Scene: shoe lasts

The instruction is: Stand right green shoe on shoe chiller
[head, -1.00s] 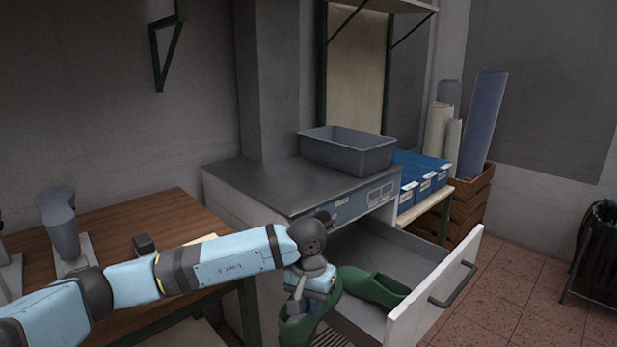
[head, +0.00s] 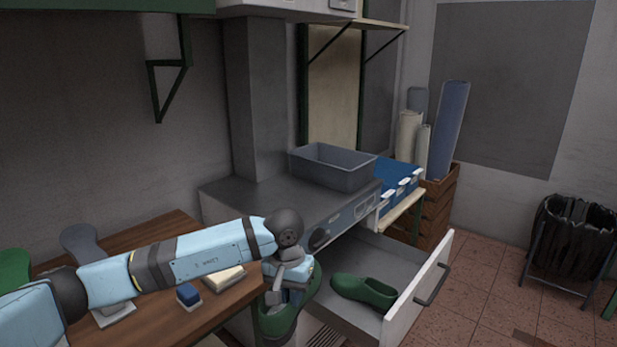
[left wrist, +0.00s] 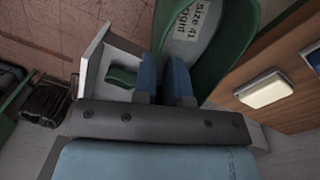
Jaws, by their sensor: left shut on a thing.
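A green shoe (head: 277,322) hangs from my left gripper (head: 286,296), in front of the machine's open drawer. In the left wrist view, the two blue fingers (left wrist: 166,82) are closed on the shoe's edge, and a label inside the shoe (left wrist: 238,52) reads "size 41 right". The likely shoe chiller (head: 250,200) is the grey-topped machine with a front panel, behind my left arm. A second green shoe (head: 365,290) lies in its open drawer (head: 422,285); it also shows in the left wrist view (left wrist: 122,77). My right gripper is out of view.
A grey bin (head: 335,168) stands on the back of the machine's top; the front part is bare. A bin with a black bag (head: 575,235) stands at right.

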